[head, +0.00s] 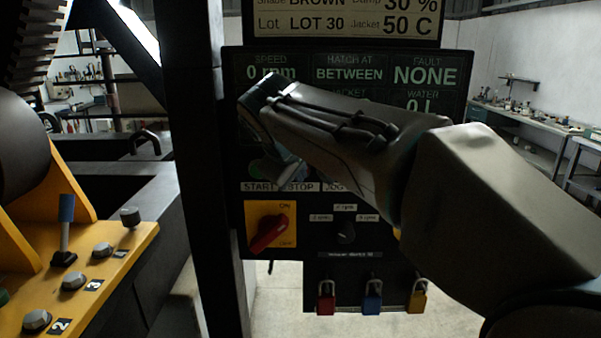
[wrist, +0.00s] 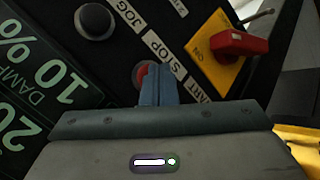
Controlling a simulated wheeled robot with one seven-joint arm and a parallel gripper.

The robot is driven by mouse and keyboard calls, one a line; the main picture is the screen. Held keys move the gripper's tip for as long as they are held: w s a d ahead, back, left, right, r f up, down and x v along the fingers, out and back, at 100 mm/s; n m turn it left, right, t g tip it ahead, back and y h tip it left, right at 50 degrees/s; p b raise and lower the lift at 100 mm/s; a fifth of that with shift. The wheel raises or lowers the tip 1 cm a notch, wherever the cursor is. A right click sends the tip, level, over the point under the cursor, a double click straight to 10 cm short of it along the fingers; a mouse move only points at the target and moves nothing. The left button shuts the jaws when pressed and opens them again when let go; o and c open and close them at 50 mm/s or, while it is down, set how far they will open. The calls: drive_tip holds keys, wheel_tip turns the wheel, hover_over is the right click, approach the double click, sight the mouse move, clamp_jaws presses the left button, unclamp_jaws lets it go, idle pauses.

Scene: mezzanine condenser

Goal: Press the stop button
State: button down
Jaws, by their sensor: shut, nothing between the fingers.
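The red stop button (wrist: 141,75) shows in the wrist view beside the STOP label (wrist: 157,46), partly covered by my gripper's fingers. My gripper (wrist: 158,68) is shut and empty, with its fingertips over the right part of the button. I cannot tell whether they touch it. In the head view my gripper (head: 289,182) is at the control panel (head: 290,228), just above the button labels, and my arm hides the stop button. A green button (head: 257,168) shows dimly to the left, above the START label (head: 259,187).
A red rotary switch on a yellow plate (head: 284,211) sits below the labels, close to my gripper. A black knob (head: 344,232) is right of it. Red (head: 326,303), blue (head: 372,301) and yellow (head: 417,300) padlocks hang below. A dark post (head: 201,200) stands left of the panel.

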drive_tip(key=shift+s+b, duration=0.35)
drive_tip(key=shift+s, duration=0.45)
drive_tip(key=s+b, duration=0.2)
drive_tip(key=s, duration=0.3)
drive_tip(key=shift+a, duration=0.15)
idle(0.4)
drive_tip(key=s+d+f+m+g, duration=0.1)
drive_tip(key=s+d+f+m, duration=0.2)
drive_tip(key=f, duration=0.5)
drive_tip(key=s+d+f+m+g+y, duration=0.1)
drive_tip(key=s+d+f+m+g, duration=0.1)
drive_tip(key=s+d+f, duration=0.4)
drive_tip(key=s+d+f+m+g+y, duration=0.1)
drive_tip(key=s+d+f+m, duration=0.3)
drive_tip(key=s+f, duration=0.4)
wheel_tip(320, 180, down, 4)
drive_tip(key=shift+d+f+m+g, duration=0.2)
drive_tip(key=shift+d+m+g, duration=0.1)
drive_tip(key=shift+d+g, duration=0.4)
drive_tip(key=c, duration=2.1)
unclamp_jaws()
drive_tip(key=shift+c, duration=0.2)
